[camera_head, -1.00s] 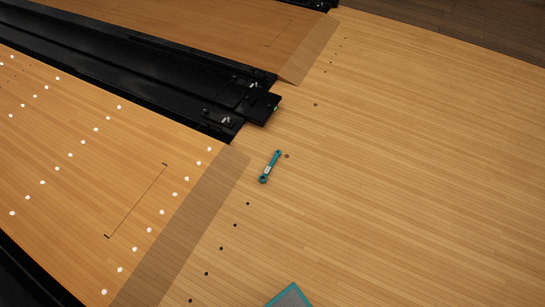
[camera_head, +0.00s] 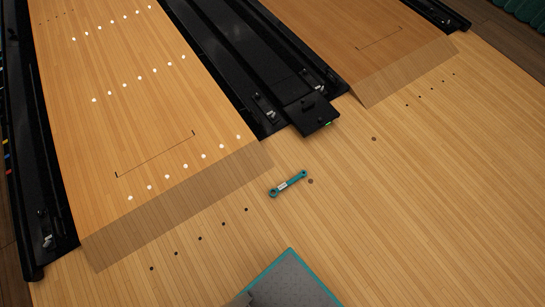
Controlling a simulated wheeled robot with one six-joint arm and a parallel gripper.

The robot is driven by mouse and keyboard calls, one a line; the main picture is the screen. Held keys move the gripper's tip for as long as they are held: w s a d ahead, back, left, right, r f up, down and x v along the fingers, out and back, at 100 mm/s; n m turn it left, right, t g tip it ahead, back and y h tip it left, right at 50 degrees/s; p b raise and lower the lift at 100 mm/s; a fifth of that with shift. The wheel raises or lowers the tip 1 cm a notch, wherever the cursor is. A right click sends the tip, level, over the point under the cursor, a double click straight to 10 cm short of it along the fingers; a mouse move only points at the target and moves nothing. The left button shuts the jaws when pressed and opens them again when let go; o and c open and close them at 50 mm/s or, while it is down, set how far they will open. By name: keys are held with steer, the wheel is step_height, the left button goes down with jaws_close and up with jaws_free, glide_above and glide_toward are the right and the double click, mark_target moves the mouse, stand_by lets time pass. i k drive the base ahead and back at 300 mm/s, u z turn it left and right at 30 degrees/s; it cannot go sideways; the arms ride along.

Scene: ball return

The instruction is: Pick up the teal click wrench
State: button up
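The teal click wrench (camera_head: 288,184) lies flat on the light wood floor in the middle of the head camera view. It has a ring at each end and a pale label near its lower left end. It lies just in front of the lane's end and a little left of a round floor dot. Nothing touches it. My gripper is not in view.
A grey surface with a teal edge (camera_head: 290,283) shows at the bottom, below the wrench. A black ball-return unit (camera_head: 311,113) with a green light stands beyond the wrench, between two lanes. The wood floor (camera_head: 440,190) to the right is clear.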

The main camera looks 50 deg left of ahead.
mark_target(283, 186)
steer(key=u, duration=1.05)
steer(key=i, duration=0.9)
steer(key=u, duration=1)
